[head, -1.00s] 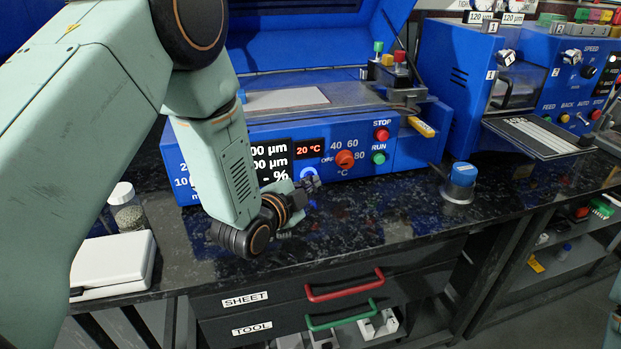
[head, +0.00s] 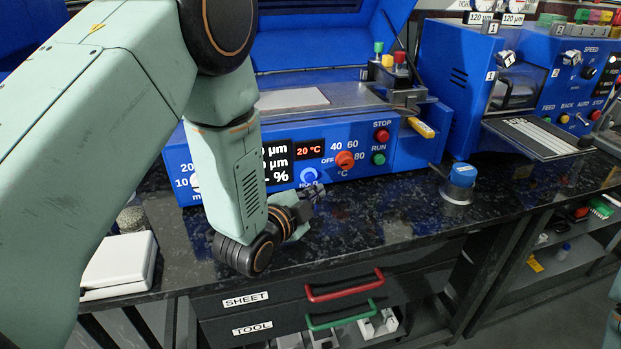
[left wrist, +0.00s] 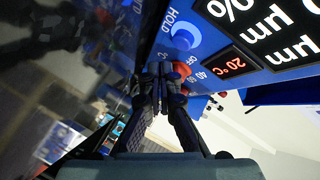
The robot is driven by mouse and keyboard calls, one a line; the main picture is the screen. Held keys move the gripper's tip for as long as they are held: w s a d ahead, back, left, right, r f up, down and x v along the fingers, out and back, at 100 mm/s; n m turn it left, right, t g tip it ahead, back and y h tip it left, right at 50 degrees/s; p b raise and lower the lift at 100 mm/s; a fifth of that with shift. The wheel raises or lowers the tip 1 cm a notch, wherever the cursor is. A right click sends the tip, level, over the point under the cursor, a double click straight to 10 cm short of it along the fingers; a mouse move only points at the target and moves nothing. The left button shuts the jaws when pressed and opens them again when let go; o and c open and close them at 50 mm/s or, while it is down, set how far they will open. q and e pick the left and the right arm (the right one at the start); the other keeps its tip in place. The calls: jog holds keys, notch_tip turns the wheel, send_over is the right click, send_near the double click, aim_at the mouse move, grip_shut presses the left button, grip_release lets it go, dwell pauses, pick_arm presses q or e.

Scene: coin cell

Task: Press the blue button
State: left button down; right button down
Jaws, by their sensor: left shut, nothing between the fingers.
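The blue button (head: 309,175), labelled HOLD, is on the blue front panel of the machine (head: 400,150), below the display and left of the red temperature knob. In the left wrist view the blue button (left wrist: 183,40) is fully visible above and a little right of the fingertips. My left gripper (head: 317,191) is shut and empty, just below and in front of the button. Its closed fingers (left wrist: 158,78) show in the left wrist view, apart from the button in the picture; the exact gap is hard to tell. My right gripper is not in view.
A red STOP button (head: 382,135), a green RUN button (head: 379,159) and a red knob (head: 345,160) are on the same panel. A blue-topped cylinder (head: 459,185) stands on the dark counter. A white box (head: 118,262) is at left. Open counter lies right of my gripper.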

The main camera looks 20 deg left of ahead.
pick_arm(q)
jog(key=shift+s+d+r+p, duration=0.1)
jog(key=shift+s+d+p, duration=0.1)
jog(key=shift+s+d, duration=0.5)
jog(key=shift+s+d+p, duration=0.15)
jog(key=shift+s+d, duration=0.2)
jog(key=shift+s, duration=0.55)
